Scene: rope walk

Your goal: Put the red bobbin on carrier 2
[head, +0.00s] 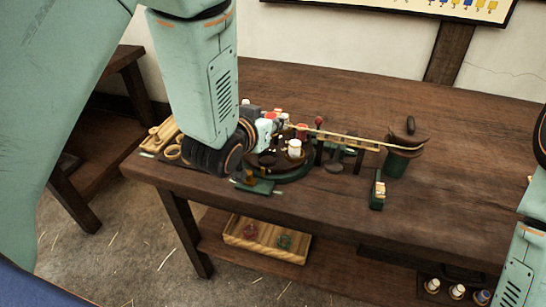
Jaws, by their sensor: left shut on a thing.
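My left gripper (284,126) reaches in from the left, low over the rope machine on the bench. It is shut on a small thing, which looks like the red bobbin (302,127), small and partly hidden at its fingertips. The round dark-green carrier plate (290,174) lies below and beside the gripper, with a white bobbin (294,149) standing on it. The carrier numbers are too small to read, so I cannot tell which is carrier 2. My right arm shows at the right edge, with its gripper outside the picture.
A pale rope (358,138) runs right from the machine to a brown-topped green post (397,163). A red-knobbed lever (319,121) stands behind the plate. A wooden tray (157,141) is at the bench's left end. A wooden box (266,243) sits on the lower shelf. The bench's right side is clear.

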